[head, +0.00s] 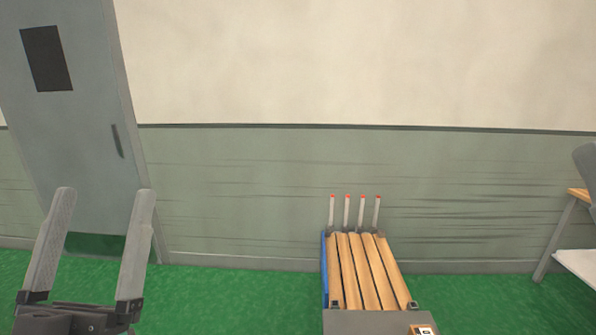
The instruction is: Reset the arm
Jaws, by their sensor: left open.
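My left gripper (105,190) is raised at the lower left of the head view. Its two long grey fingers stand wide apart and point up, with nothing between them. The grey door and green floor show behind the gap. My right gripper is not in view. No mattress shows.
A stand with wooden slats (365,268), a blue side and several upright red-tipped rods is right of centre, apart from my left gripper. A grey door (85,110) is at the left. A table (577,194) is partly cut off at right. Green floor (235,300) between gripper and stand is clear.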

